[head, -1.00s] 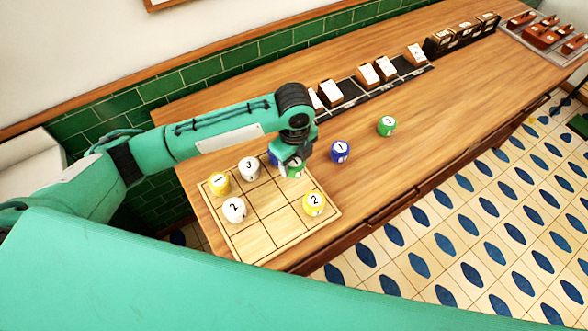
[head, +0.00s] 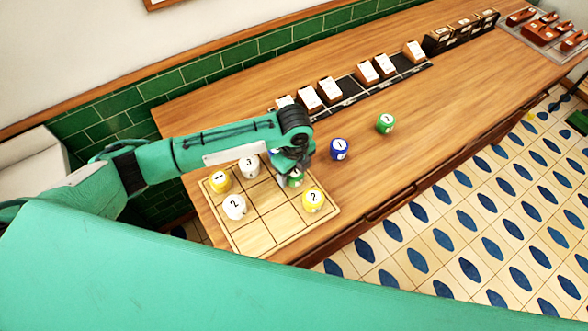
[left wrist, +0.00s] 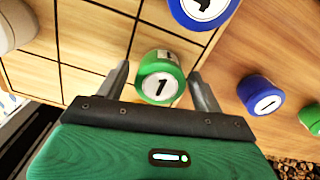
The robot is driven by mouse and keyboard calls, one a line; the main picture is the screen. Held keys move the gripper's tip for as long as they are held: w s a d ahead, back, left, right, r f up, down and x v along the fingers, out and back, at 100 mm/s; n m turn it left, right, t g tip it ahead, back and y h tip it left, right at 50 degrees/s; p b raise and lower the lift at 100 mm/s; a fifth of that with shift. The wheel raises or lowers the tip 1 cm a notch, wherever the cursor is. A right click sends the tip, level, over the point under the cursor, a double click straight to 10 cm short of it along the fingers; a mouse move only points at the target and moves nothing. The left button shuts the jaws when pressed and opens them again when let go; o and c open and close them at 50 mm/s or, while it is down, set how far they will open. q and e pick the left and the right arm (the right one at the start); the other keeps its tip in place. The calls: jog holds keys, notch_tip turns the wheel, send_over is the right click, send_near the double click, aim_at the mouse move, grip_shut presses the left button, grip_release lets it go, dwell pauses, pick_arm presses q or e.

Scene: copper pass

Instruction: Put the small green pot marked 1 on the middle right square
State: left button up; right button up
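The small green pot marked 1 (left wrist: 158,85) stands between the fingers of my left gripper (left wrist: 161,72) in the left wrist view, with a gap on both sides. My left gripper is open around it. In the head view the green pot (head: 295,181) shows just under my left gripper (head: 293,172), partly hidden by it. It is on the middle right square of the wooden grid board (head: 258,240), between a mostly hidden blue pot on the far right square and a yellow pot marked 2 (head: 313,200) on the near right square. My right gripper is not in view.
A yellow pot marked 1 (head: 220,182), a white 3 (head: 249,167) and a white 2 (head: 235,207) stand on the board. Off it, to the right, are a blue pot marked 1 (head: 339,149) and another green pot (head: 385,124). Card holders line the back.

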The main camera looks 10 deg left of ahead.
pick_arm(q)
notch_tip(320, 180, up, 12)
jog(key=b, duration=0.3)
jog(key=shift+r, duration=0.2)
dwell(0.3)
dwell(0.3)
jog(key=shift+f, duration=0.1)
